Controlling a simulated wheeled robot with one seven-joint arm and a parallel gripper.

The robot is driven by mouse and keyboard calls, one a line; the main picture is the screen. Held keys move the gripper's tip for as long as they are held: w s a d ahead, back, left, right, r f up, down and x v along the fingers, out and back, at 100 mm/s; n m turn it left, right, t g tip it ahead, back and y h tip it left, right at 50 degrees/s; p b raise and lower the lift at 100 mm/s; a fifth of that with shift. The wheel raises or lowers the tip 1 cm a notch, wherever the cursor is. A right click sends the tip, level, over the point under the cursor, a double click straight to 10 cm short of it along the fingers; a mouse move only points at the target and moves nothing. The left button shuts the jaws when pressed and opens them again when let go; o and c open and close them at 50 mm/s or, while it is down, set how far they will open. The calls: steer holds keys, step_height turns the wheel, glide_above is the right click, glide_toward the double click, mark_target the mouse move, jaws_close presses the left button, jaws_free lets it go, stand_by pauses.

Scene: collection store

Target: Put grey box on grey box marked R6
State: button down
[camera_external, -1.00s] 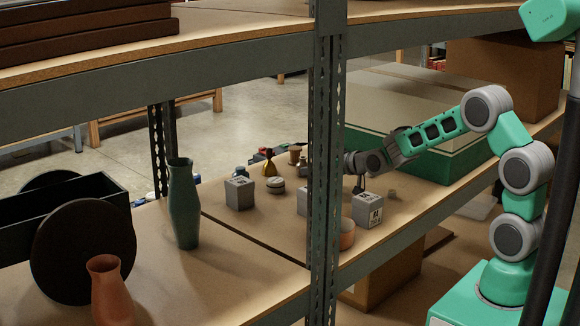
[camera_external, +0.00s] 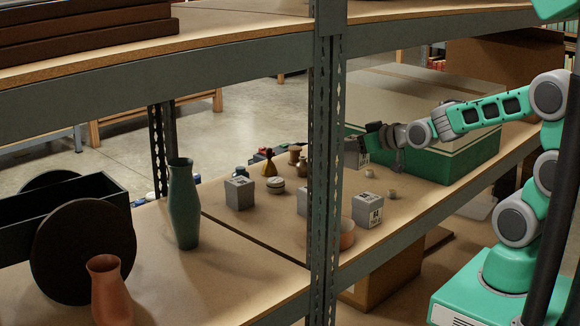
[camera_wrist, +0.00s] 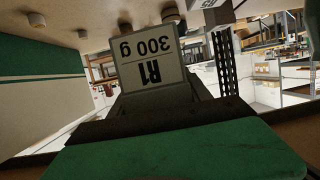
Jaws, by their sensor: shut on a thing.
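My gripper (camera_external: 374,146) is shut on a grey box (camera_external: 354,155), held in the air just right of the post and in front of the green box. The wrist view shows the held box (camera_wrist: 152,68) close up, its white label reading "R1 300 g" upside down. Three other grey boxes are on the shelf: one at the left (camera_external: 239,193), one partly behind the post (camera_external: 302,201), and one near the front edge (camera_external: 368,211) with a label I cannot read surely. I cannot make out an R6 mark on any of them.
A steel post (camera_external: 326,170) stands between the camera and the shelf. A large green and cream box (camera_external: 440,150) fills the shelf's right.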

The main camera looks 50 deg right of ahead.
steer(key=shift+n+y, duration=0.8)
steer(key=shift+y, duration=0.1)
steer(key=a+p, duration=0.1)
steer(key=a, duration=0.1)
steer(key=w+a+f+p, duration=0.1)
steer(key=a, duration=0.2)
steer(key=a+p, duration=0.1)
steer(key=a, duration=0.1)
steer(key=shift+w+a+f, duration=0.15)
steer(key=shift+w, duration=0.25)
steer(key=w+a+r+n+g+y+p, duration=0.1)
steer(key=w+a+r+n+y+p, duration=0.15)
steer(key=w+a+r, duration=0.75)
glide_above(230, 180)
step_height(230, 180, down, 10)
steer(key=shift+w+d+f, duration=0.1)
steer(key=shift+d+f, duration=0.05)
steer(key=shift+f, duration=0.1)
step_height(230, 180, down, 3)
steer(key=shift+r+p, duration=0.1)
steer(key=shift+p, duration=0.2)
steer(key=shift+f, duration=0.3)
steer(key=shift+c, duration=2.4)
jaws_free()
